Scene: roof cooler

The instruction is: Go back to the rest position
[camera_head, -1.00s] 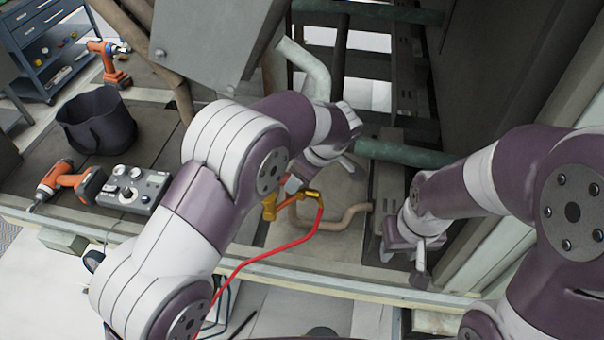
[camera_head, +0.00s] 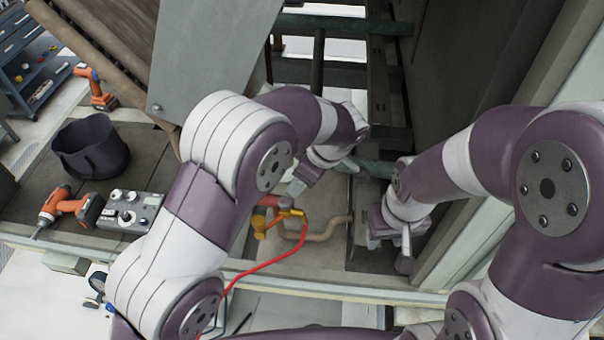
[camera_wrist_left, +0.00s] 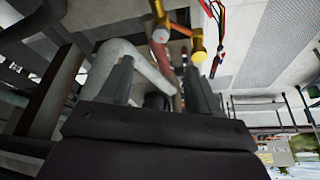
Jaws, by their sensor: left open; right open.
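My left gripper (camera_head: 308,178) reaches in over the deck in the head view, just above a yellow fitting with a red hose (camera_head: 274,222), and looks apart from it. In the left wrist view its two fingers (camera_wrist_left: 157,85) are spread. A pale bent pipe (camera_wrist_left: 140,62) shows behind and between them, and yellow fittings (camera_wrist_left: 192,42) lie beyond the fingertips. My right gripper (camera_head: 398,248) hangs to the right over the deck's front part, with nothing seen in it. Its jaws are small in the head view.
A grey panel (camera_head: 212,60) stands close behind my left arm. A dark bucket (camera_head: 92,148), an orange drill (camera_head: 66,208) and a grey control box (camera_head: 130,210) sit on the deck at left. A tan bent pipe (camera_head: 318,234) lies near the yellow fitting. A tall wall stands at right.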

